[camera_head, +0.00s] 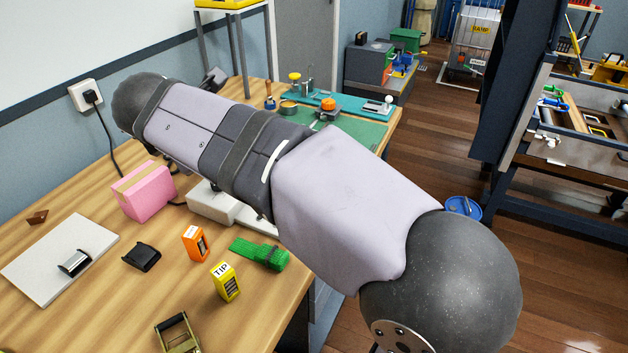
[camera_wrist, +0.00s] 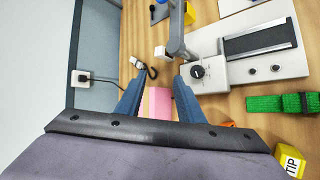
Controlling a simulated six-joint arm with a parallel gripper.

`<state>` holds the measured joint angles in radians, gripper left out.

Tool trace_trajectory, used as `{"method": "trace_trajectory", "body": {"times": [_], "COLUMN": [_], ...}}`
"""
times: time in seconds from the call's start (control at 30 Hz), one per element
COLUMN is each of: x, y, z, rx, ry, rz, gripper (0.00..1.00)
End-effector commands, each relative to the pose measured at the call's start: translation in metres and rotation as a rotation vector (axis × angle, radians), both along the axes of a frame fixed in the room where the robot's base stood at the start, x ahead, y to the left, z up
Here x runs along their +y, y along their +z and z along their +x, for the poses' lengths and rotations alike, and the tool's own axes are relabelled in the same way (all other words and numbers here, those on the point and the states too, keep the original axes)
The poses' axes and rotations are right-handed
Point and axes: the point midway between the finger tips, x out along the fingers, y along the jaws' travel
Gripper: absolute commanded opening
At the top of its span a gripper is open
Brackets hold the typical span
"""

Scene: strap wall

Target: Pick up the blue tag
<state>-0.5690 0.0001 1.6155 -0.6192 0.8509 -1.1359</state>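I cannot make out a blue tag for certain in either view. A pink box (camera_wrist: 157,103) lies beyond the fingers, partly hidden by my gripper's dark edge. The pink box also shows in the head view (camera_head: 146,191). In the head view my arm crosses the bench and hides part of it.
A white device with a dial (camera_wrist: 198,72) stands close to the right finger. A green strap (camera_head: 259,253), orange box (camera_head: 195,243), yellow TIP box (camera_head: 226,282), black buckle (camera_head: 142,257) and white board (camera_head: 45,275) lie on the bench. A wall plug (camera_head: 88,96) trails a cord.

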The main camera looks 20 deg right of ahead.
Motion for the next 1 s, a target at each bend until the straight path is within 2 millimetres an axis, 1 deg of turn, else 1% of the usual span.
{"method": "trace_trajectory", "body": {"times": [0.03, 0.07, 0.1, 0.2, 0.3, 0.33, 0.4, 0.5, 0.6, 0.77, 1.0], "x": [-0.030, -0.048, -0.070, -0.120, -0.155, -0.162, -0.175, -0.186, -0.191, -0.193, -0.205], "y": [-0.045, -0.061, -0.081, -0.117, -0.136, -0.139, -0.144, -0.148, -0.148, -0.148, -0.155], "z": [-0.001, -0.002, -0.003, -0.008, -0.011, -0.012, -0.014, -0.016, -0.016, -0.015, -0.003], "rx": [0.028, 0.042, 0.059, 0.096, 0.121, 0.127, 0.136, 0.143, 0.146, 0.146, 0.146], "ry": [-0.022, -0.034, -0.047, -0.072, -0.084, -0.084, -0.088, -0.089, -0.088, -0.088, -0.089], "rz": [-0.140, -0.223, -0.332, -0.573, -0.761, -0.804, -0.885, -0.958, -0.992, -1.000, -0.998], "gripper": [0.34, 0.34, 0.34, 0.34, 0.34, 0.34, 0.34, 0.34, 0.34, 0.34, 0.34]}}
